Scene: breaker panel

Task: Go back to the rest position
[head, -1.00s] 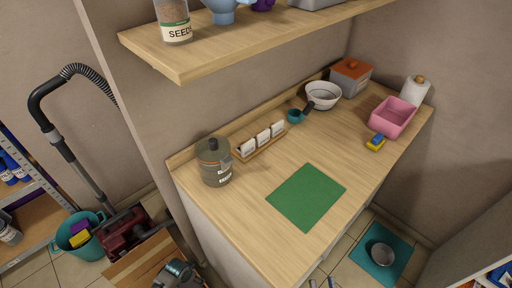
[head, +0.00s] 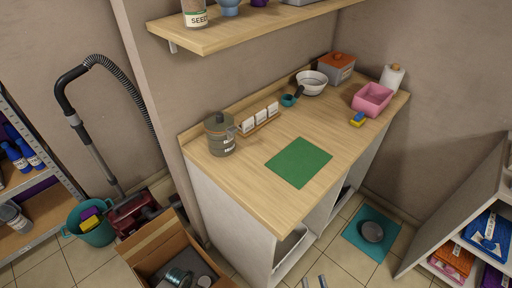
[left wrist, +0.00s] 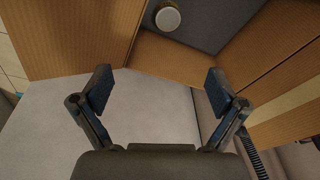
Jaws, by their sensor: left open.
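My right gripper (head: 314,282) shows at the bottom edge of the head view as two grey fingertips, apart, with nothing visible between them. The rest of it is out of frame. My left gripper (left wrist: 158,92) is seen in the left wrist view. Its two dark fingers are spread wide and nothing is between them. Beyond them are a cardboard box's brown flaps (left wrist: 70,40) and a plain pale surface (left wrist: 150,112). I cannot make out the left gripper for sure in the head view.
The wooden counter (head: 240,185) with a green mat (head: 299,162) stands ahead. An open cardboard box (head: 152,246) is at the lower left, near a teal bucket (head: 97,232) and a red vacuum (head: 131,212). A shelf (head: 480,225) stands at right. A teal floor mat (head: 357,242) holds a bowl (head: 372,231).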

